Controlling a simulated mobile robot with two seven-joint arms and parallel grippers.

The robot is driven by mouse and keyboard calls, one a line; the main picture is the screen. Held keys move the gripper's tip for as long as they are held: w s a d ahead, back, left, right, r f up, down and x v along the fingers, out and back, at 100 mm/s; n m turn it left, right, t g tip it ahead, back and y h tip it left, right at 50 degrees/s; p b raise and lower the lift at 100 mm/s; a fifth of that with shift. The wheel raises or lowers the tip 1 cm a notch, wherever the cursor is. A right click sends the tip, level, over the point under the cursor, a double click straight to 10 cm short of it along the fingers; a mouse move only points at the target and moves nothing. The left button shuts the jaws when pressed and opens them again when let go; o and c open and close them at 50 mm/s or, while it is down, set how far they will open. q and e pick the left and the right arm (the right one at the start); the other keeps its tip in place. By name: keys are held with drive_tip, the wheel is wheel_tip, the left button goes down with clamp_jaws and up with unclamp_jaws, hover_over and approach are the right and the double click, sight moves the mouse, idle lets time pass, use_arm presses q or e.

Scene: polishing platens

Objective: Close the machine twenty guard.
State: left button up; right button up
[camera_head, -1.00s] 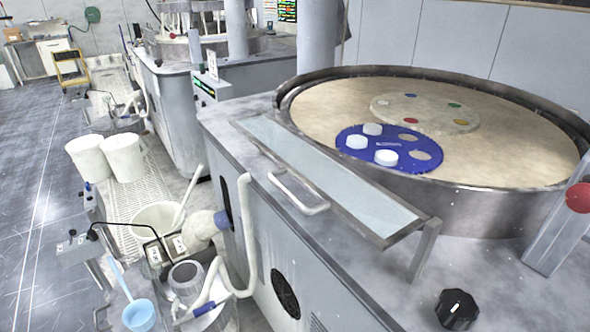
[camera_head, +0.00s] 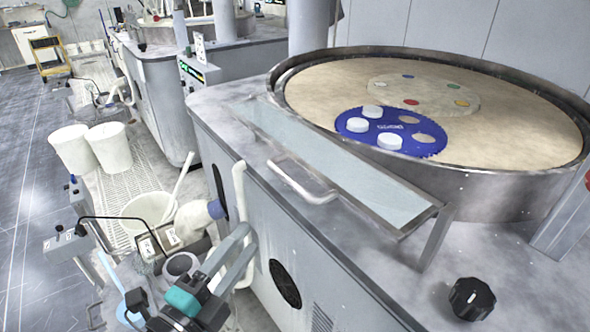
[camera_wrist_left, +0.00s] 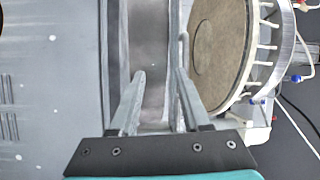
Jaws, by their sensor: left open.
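The guard (camera_head: 335,168) is a long clear panel in a metal frame, lying slanted along the front edge of the near machine's round platen bowl. Its bar handle (camera_head: 303,183) is on the long side facing me. My left gripper (camera_head: 238,250) is at the lower left, in front of the machine's side panel, left of and below the handle, apart from it. In the left wrist view its two fingers (camera_wrist_left: 161,75) are spread, with nothing seen held between them. My right gripper is not in view.
The platen (camera_head: 320,90) carries a blue carrier disc (camera_head: 378,138) with white pucks. A black knob (camera_head: 472,298) sits on the machine top. White buckets (camera_head: 108,147), a tub (camera_head: 150,207) and hoses crowd the floor at left. Open floor (camera_head: 30,180) lies farther left.

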use_arm(q)
drive_tip(key=m+h, duration=0.1)
drive_tip(key=m, duration=0.1)
approach(293, 179)
drive_tip(key=s+a+f, duration=0.1)
drive_tip(key=a, duration=0.1)
drive_tip(key=p+x, duration=0.1)
drive_tip(key=x, duration=0.4)
drive_tip(key=p+x, duration=0.1)
drive_tip(key=x, duration=0.4)
drive_tip(key=p+x, duration=0.1)
drive_tip(key=x, duration=0.4)
drive_tip(key=shift+s+d, duration=0.25)
drive_tip(key=shift+d, duration=0.05)
drive_tip(key=shift+c, duration=0.2)
drive_tip(key=shift+r, duration=0.15)
clamp_jaws()
